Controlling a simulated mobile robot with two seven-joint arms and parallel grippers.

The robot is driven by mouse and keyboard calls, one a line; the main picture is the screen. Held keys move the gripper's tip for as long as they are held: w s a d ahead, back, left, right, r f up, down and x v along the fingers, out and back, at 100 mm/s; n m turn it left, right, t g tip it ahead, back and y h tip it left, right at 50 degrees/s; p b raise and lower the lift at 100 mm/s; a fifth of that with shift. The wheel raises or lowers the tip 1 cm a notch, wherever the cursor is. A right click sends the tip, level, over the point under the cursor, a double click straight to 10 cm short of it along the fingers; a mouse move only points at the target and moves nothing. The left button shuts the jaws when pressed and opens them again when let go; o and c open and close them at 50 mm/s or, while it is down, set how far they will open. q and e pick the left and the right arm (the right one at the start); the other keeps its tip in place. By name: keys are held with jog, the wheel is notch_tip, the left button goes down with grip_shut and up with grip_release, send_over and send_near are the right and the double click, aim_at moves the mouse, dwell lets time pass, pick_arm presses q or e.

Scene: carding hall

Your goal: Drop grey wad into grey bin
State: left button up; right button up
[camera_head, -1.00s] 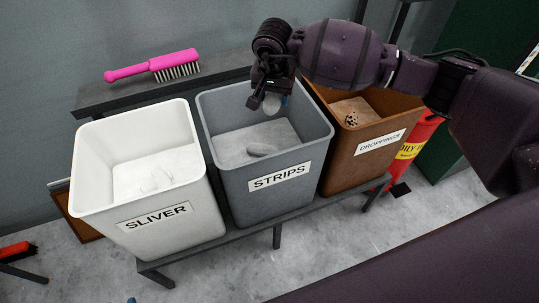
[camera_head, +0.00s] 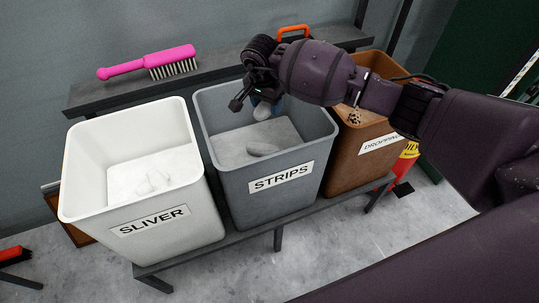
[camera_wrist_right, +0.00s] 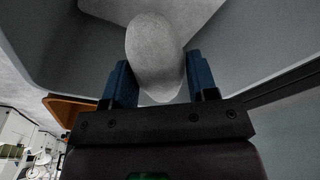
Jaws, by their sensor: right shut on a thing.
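The grey bin (camera_head: 232,185), labelled STRIPS, stands in the middle of three bins. One pale grey wad (camera_head: 263,149) lies on its light grey floor. My right gripper (camera_head: 258,104) is over the far part of this bin, pointing down. It is shut on the grey wad (camera_head: 262,112). The right wrist view shows this held wad (camera_wrist_right: 156,60) between the two blue fingers, with the bin's inside walls around it. My left gripper is not in view.
A white bin (camera_head: 72,205) labelled SLIVER, with white pieces inside, stands on the left. A brown bin (camera_head: 345,177) labelled DROPPINGS stands on the right, partly behind my arm. A pink brush (camera_head: 150,64) lies on the shelf (camera_head: 115,94) behind.

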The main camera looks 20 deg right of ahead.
jog(key=shift+f, duration=0.45)
jog(key=o, duration=1)
jog(key=shift+r, duration=0.1)
jog(key=shift+r, duration=0.3)
jog(key=r, duration=0.2)
jog(key=r+p, duration=0.1)
jog(key=r, duration=0.2)
jog(key=a+r, duration=0.1)
jog(key=r, duration=0.2)
jog(key=shift+s+r, duration=0.15)
jog(key=shift+s, duration=0.25)
jog(key=shift+s+a+r, duration=0.1)
jog(key=shift+r, duration=0.7)
